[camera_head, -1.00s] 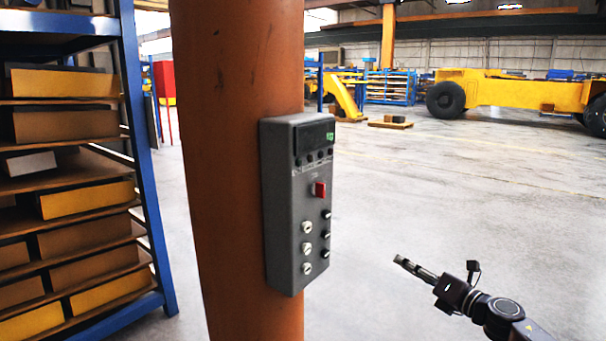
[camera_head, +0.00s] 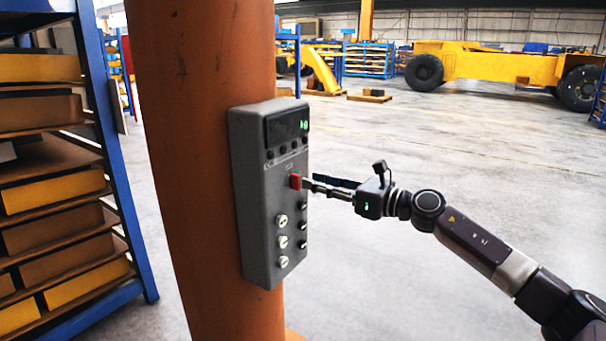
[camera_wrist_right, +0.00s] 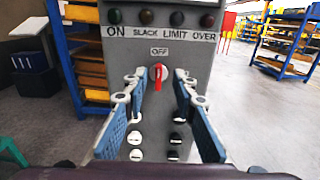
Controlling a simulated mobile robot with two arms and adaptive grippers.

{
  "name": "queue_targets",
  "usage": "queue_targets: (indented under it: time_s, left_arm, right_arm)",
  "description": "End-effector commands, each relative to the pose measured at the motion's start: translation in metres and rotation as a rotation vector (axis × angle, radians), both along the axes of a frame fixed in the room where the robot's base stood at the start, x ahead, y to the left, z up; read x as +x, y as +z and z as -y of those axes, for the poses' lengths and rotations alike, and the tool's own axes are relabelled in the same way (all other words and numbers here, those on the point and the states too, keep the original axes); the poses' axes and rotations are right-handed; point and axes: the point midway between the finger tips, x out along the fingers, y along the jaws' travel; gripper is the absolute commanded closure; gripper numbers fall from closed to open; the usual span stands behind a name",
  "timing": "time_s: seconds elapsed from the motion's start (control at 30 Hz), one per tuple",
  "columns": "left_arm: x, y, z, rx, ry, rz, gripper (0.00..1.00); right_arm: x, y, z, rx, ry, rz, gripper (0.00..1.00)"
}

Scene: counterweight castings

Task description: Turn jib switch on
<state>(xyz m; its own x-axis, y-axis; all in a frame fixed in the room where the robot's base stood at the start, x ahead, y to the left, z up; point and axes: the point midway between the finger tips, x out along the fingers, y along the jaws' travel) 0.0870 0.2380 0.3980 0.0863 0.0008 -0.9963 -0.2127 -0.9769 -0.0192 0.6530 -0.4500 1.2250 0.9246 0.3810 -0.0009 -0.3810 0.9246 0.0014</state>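The grey control box (camera_head: 262,235) is mounted on the orange column. Its red switch handle (camera_head: 295,181) sits at mid-height, above rows of white and black knobs. In the right wrist view the red handle (camera_wrist_right: 158,80) stands upright just below an OFF label; an ON label is at the upper left. My right gripper (camera_head: 309,184) reaches the box from the right. In the wrist view its blue-padded fingers (camera_wrist_right: 159,82) are spread, one on each side of the handle, with visible gaps. Contact with the panel cannot be told. My left gripper is not in view.
The orange column (camera_head: 200,120) stands close in front. A blue shelf rack (camera_head: 118,190) with yellow and brown boxes is at left. The floor to the right is open. A yellow vehicle (camera_head: 490,66) stands far behind.

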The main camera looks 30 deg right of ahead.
Motion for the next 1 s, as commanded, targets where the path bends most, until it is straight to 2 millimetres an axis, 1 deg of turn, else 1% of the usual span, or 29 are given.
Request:
queue_targets:
  time_s: [0.03,0.4,0.6,0.83,0.87,1.0]
  left_arm:
    - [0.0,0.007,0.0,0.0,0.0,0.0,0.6]
    - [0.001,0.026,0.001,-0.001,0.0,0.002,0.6]
    - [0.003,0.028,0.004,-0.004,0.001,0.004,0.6]
    - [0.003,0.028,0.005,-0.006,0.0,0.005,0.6]
    - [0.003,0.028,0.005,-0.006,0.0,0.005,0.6]
    - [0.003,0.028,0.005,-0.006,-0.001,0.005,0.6]
  right_arm:
    - [0.005,0.006,-0.002,0.002,0.0,0.005,0.75]
    - [0.034,0.004,-0.014,0.001,0.0,0.003,0.75]
    - [0.039,0.002,-0.018,-0.001,0.002,0.001,0.75]
    - [0.04,0.001,-0.018,-0.001,0.002,0.0,0.75]
    - [0.04,0.001,-0.018,-0.001,0.002,0.0,0.77]
    - [0.04,0.001,-0.018,-0.001,0.002,0.0,0.92]
